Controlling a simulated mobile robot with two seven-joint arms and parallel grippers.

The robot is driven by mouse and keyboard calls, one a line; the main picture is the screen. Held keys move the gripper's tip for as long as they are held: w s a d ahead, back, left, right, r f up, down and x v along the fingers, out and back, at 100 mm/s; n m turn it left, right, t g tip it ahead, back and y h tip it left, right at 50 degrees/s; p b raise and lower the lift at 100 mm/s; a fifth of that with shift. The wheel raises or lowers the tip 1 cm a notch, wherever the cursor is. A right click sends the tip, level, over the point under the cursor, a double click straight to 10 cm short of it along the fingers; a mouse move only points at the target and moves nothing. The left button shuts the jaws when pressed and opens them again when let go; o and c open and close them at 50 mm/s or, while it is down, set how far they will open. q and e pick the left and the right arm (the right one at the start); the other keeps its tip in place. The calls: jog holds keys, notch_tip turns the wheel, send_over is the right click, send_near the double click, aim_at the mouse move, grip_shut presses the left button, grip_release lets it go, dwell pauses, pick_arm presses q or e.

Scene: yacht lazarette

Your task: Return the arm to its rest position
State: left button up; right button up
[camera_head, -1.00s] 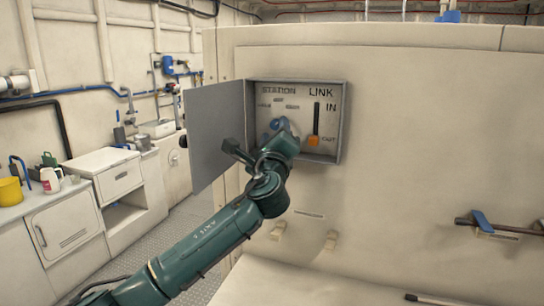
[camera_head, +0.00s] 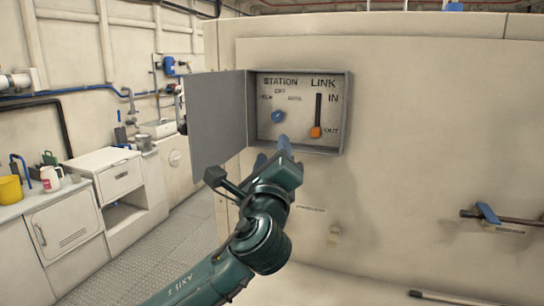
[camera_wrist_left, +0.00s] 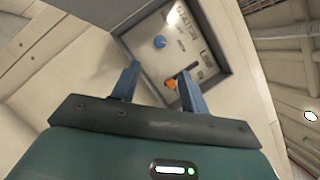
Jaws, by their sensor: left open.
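My left gripper (camera_head: 272,156) is in front of the open wall box (camera_head: 346,112), just below and in front of its lower edge. In the left wrist view its two blue fingers (camera_wrist_left: 158,88) are spread apart with nothing between them. The box holds a blue round knob (camera_head: 278,116) under the word STATION, apart from my fingers. An orange lever handle (camera_head: 316,132) sits at the bottom of its slot, by OUT. The blue knob (camera_wrist_left: 160,41) and orange handle (camera_wrist_left: 171,83) also show in the left wrist view. My right gripper is not in view.
The grey box door (camera_head: 218,120) stands open to the left, close to my arm. A rod with a blue handle (camera_head: 487,213) is on the wall at right. The floor between is clear.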

pick_arm(q)
jog(key=s+a+f+n+g, duration=0.3)
jog(key=s+a+f+n, duration=0.15)
jog(key=f, duration=0.55)
jog(key=s+a+f+n+g+y, duration=0.1)
jog(key=s+a+f+n+g, duration=0.3)
jog(key=f, duration=0.5)
jog(key=s+a+f+n+g, duration=0.25)
jog(key=f+n, duration=0.35)
jog(key=f, duration=0.4)
jog(key=s+a+f+n+g, duration=0.4)
jog(key=s+f+n, duration=0.15)
jog(key=s, duration=0.65)
jog(key=s+a+f+n+g, duration=0.45)
jog(key=s+f, duration=0.25)
jog(key=s, duration=0.4)
jog(key=w+d+f+t+h, duration=0.3)
jog(key=w+d+f+t, duration=0.3)
jog(key=f+t, duration=0.1)
jog(key=shift+d+f, duration=0.15)
jog(key=shift+d, duration=0.25)
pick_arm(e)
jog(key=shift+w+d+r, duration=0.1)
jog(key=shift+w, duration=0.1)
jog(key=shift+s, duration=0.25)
